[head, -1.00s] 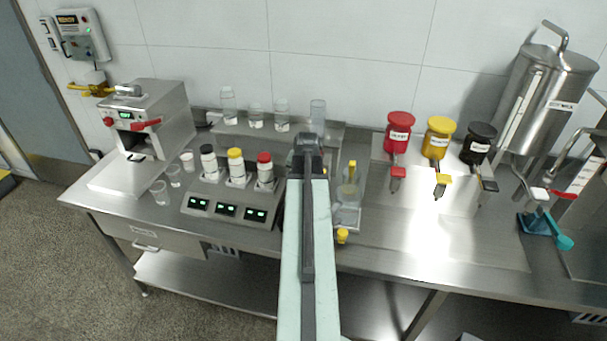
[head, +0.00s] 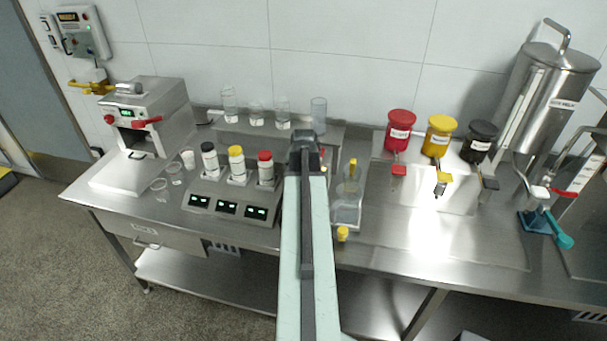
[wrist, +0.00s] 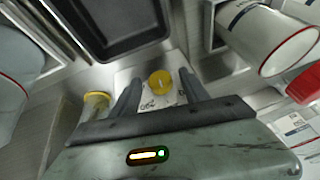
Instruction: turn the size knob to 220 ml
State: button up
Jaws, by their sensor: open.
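The yellow size knob (wrist: 160,82) shows in the wrist view as a round cap with a pale mark across its top. It sits on a white plate (wrist: 148,101) with dark markings, which are too small and partly covered to read. My gripper (wrist: 158,76) is open, with one finger on each side of the knob and a small gap visible on both sides. I cannot tell how deep the fingertips reach. In the head view my arm covers the gripper and the place where it works.
A black tray (wrist: 120,25) lies just beyond the knob in the wrist view. A white cylinder with a red rim (wrist: 268,40) is at right, and a yellow-rimmed clear vessel (wrist: 95,103) at left. A control box with green displays (head: 228,209) stands left of my arm.

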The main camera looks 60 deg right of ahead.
jog(key=p+v, duration=0.7)
jog(key=shift+a+r, duration=0.15)
jog(key=shift+r, duration=0.2)
jog(key=shift+r, duration=0.1)
